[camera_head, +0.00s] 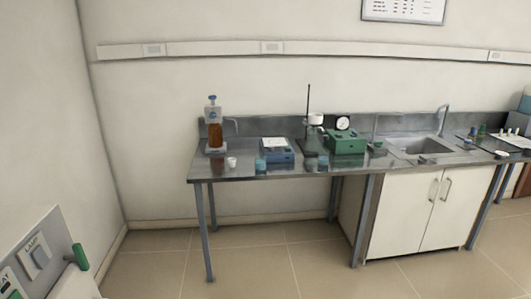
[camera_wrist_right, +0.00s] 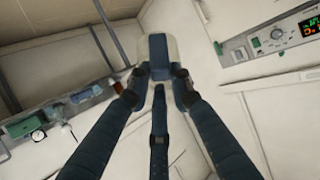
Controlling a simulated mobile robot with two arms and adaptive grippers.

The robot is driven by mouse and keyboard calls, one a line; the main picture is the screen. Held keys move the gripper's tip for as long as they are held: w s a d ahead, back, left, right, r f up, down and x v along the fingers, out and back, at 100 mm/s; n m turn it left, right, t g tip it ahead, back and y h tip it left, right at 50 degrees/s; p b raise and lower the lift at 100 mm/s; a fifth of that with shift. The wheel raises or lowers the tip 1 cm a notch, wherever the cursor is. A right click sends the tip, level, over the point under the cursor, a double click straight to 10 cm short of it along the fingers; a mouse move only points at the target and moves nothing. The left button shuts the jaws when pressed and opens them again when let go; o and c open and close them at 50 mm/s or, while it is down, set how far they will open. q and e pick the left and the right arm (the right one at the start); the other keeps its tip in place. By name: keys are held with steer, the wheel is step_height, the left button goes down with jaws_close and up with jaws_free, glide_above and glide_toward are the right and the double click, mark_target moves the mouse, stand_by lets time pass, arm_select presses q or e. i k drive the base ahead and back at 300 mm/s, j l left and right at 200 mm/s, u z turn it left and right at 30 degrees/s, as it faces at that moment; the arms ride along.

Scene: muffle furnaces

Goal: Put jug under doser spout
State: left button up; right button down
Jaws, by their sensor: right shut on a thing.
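In the right wrist view my right gripper (camera_wrist_right: 157,83) is shut on a pale, rounded thing (camera_wrist_right: 138,56), which appears to be the jug. The dark fingers hide much of it, so its handle and mouth cannot be made out. In the head view the doser (camera_head: 214,136), an amber bottle with a blue-topped head, stands at the left end of the metal bench. A thin curved spout (camera_head: 233,120) reaches to its right. A small white cup (camera_head: 231,162) stands on the bench at the doser's front right. Neither of my grippers shows in the head view.
The bench (camera_head: 222,176) also holds a blue device (camera_head: 278,155), small beakers, a stand with a rod (camera_head: 308,110) and a green device with a gauge (camera_head: 346,143). A sink (camera_head: 420,147) is to the right. A panel with a green handle (camera_head: 81,257) is near, lower left. Floor before the bench is clear.

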mark_target(238, 154)
steer(key=i, duration=2.15)
steer(key=i+j+u, duration=0.15)
steer(key=i, duration=0.55)
steer(key=i+j+u, duration=0.1)
steer(key=i, duration=0.6)
steer(key=j, duration=0.2)
steer(key=i, duration=0.05)
